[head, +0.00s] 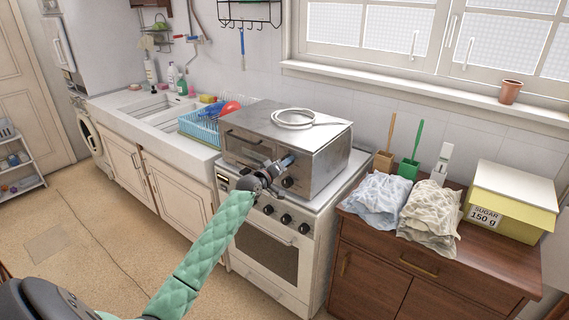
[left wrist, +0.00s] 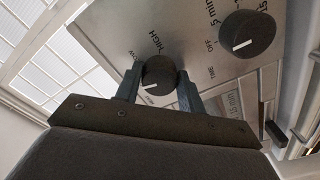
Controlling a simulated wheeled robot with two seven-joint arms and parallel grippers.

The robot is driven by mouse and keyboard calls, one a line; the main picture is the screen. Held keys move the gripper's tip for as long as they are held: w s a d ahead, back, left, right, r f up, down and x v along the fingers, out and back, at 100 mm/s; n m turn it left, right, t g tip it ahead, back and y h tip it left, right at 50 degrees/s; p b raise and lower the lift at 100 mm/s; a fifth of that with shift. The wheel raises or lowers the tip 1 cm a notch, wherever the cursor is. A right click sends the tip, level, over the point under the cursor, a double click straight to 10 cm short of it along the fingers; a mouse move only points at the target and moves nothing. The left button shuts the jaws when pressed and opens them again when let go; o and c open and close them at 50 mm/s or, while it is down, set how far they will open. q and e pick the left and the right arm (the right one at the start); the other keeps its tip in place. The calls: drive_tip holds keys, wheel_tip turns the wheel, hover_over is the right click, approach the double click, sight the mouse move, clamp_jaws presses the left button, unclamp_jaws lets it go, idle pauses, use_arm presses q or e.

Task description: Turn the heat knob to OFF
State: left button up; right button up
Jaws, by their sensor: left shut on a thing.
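The heat knob (left wrist: 159,72) is dark and round, on the metal front panel of the small oven (head: 262,150). My left gripper (left wrist: 158,82) has its two fingers on either side of this knob and is shut on it. The knob's white mark points toward the lower left in the left wrist view. HIGH and another partly hidden word are printed around it. In the head view my left gripper (head: 284,163) is at the oven's right front and hides the heat knob. A second knob, the time knob (left wrist: 247,38), shows beside it. My right gripper is not in view.
The oven stands on a white stove (head: 262,252) with several dark knobs. A white coiled cable (head: 294,118) lies on top of the oven. A blue dish rack (head: 198,128) is to the left. A wooden dresser (head: 487,250) with cloths and a yellow sugar box (head: 510,200) is to the right.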

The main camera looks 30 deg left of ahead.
use_arm(q)
drive_tip(key=n, duration=0.3)
drive_tip(key=shift+r+p, duration=0.1)
drive_tip(key=shift+p, duration=0.25)
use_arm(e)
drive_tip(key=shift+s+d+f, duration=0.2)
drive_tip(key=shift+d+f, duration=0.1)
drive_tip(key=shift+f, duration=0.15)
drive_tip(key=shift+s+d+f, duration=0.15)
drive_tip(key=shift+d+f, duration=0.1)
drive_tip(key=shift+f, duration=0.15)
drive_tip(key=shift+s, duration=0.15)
use_arm(q)
drive_tip(key=o, duration=1)
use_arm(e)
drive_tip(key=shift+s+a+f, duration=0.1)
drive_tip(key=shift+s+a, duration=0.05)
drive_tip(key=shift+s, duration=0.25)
